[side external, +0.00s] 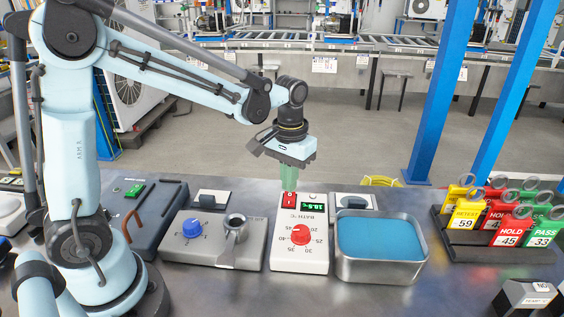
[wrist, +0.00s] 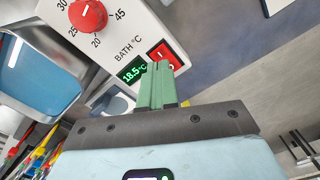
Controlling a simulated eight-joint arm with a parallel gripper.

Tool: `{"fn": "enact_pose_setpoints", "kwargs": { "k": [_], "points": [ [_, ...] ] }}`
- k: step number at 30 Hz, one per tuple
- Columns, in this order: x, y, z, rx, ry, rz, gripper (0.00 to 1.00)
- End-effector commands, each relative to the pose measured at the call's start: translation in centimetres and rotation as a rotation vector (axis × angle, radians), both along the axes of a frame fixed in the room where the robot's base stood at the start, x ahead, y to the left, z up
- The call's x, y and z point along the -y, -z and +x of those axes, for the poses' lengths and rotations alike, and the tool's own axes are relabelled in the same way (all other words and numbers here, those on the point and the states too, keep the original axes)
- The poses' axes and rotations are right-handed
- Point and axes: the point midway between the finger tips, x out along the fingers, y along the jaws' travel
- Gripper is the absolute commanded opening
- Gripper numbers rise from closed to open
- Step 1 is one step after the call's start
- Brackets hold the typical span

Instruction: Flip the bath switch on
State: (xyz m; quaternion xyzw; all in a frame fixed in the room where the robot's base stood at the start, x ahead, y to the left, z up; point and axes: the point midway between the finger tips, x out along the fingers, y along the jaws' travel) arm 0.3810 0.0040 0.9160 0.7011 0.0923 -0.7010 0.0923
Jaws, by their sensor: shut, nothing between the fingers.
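The bath controller (side external: 299,262) is a white box marked BATH °C with a red dial (side external: 300,235) and a lit green display (side external: 313,207); the wrist view's display (wrist: 133,70) reads 18.5 °C. Its red rocker switch (side external: 289,200) sits at the back left of the box, and it also shows in the wrist view (wrist: 163,53), partly hidden by my fingers. My gripper (side external: 290,190) points down with its green fingers shut and empty. The fingertips (wrist: 160,68) are right by the switch; I cannot tell whether they touch it.
A metal bath of blue water (side external: 381,272) stands right of the controller. A grey unit with a blue knob (side external: 192,228) and a small cup stands left. A rack of coloured tags (side external: 490,222) is at the right.

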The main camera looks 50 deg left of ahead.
Motion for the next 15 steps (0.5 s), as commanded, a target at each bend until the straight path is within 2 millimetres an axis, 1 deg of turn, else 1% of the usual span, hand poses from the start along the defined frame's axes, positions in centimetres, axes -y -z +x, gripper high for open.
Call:
{"fn": "enact_pose_setpoints", "kwargs": {
  "k": [9, 15],
  "points": [
    [0.0, -2.3, 0.0, 0.0, 0.0, 0.0, 0.0],
    [0.0, -3.4, 0.0, 0.0, 0.0, 0.0, 0.0]
  ]
}}
